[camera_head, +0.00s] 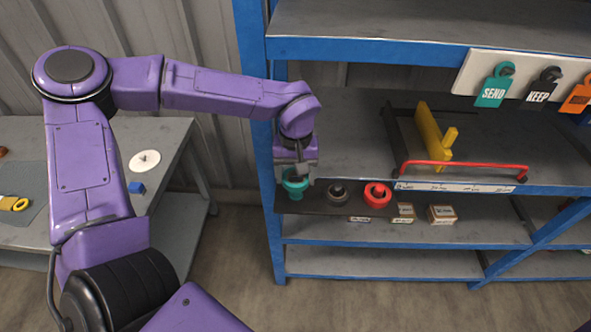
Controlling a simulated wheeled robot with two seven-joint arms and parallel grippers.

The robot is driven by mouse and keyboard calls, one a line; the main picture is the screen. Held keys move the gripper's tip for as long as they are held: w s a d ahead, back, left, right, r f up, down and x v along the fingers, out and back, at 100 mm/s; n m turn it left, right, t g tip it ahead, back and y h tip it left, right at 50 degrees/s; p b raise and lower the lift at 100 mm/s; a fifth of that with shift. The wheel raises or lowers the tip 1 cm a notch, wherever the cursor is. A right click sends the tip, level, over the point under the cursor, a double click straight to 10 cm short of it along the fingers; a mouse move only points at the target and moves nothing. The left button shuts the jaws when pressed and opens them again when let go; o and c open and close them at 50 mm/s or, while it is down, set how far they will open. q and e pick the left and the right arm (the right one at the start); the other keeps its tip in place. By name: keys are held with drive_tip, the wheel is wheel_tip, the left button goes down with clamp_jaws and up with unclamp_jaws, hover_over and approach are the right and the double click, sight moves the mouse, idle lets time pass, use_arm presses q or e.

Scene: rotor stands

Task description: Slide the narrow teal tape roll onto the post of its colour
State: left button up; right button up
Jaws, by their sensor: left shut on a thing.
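My left gripper (300,172) is shut at the left end of the shelf's front edge, right above a teal round piece (295,187). The teal piece looks like the narrow tape roll in the jaws, over or at the teal post's place. The gripper partly hides it, and I cannot tell roll from post or whether the roll is around the post. A black stand (337,195) and a red stand (377,194) are in a row to the right. My right gripper is not in view.
A dark strip (318,207) bears the stands, with small boxes (442,214) to its right. A yellow piece (434,135) and a red rail (465,165) are on the shelf. A blue upright (262,130) is close left. A side table (178,132) is at the left.

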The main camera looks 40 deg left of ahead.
use_arm(q)
drive_tip(key=shift+f, duration=0.25)
idle(0.4)
drive_tip(key=shift+f, duration=0.4)
drive_tip(key=shift+f, duration=0.3)
drive_tip(key=shift+f, duration=1.2)
drive_tip(key=shift+f+p, duration=0.35)
drive_tip(key=shift+p, duration=0.1)
idle(0.4)
drive_tip(key=o, duration=1.1)
drive_tip(key=shift+c, duration=0.2)
